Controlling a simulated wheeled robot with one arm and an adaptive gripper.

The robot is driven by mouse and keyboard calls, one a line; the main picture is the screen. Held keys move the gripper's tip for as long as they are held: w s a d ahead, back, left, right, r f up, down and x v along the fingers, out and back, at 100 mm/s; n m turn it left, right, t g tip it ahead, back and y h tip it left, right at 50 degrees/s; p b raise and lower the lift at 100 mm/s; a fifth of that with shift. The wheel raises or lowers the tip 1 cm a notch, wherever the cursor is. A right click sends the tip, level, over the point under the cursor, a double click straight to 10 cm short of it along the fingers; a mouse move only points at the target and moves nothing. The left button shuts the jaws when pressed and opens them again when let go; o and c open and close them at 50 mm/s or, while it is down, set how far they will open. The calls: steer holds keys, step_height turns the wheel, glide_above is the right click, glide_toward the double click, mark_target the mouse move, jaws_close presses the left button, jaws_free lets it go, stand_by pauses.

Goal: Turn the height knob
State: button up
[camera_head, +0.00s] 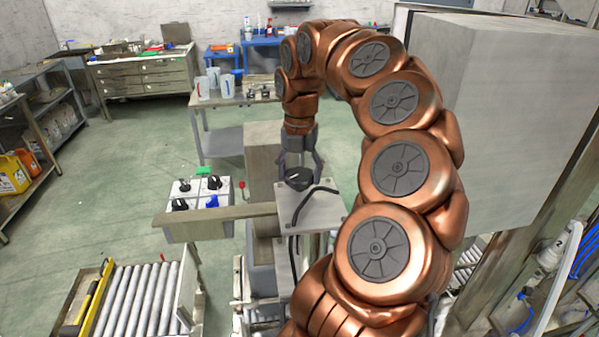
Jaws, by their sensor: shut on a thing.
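A black knob (299,179) sits on top of a grey metal box (322,208) near the middle of the view. My gripper (299,168) points down over this knob and is shut on it, with a finger on each side. A panel (224,192) to the left carries more black knobs, among them one at its upper right (214,182), and a blue knob (212,201). I cannot read labels that tell which knob is for height. My copper arm arches from the lower right and hides part of the space behind it.
A roller conveyor (140,300) stands at the lower left. A beige beam (215,217) runs left of the grey box. A large grey cabinet (510,110) stands close on the right. Open green floor (120,170) lies at the left.

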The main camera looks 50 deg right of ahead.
mark_target(302, 174)
stand_by(0.4)
steer(key=o, duration=1.2)
steer(key=shift+c, duration=0.2)
step_height(302, 174, up, 9)
steer(key=shift+f, duration=0.1)
step_height(302, 174, up, 3)
steer(key=shift+r, duration=0.1)
stand_by(0.6)
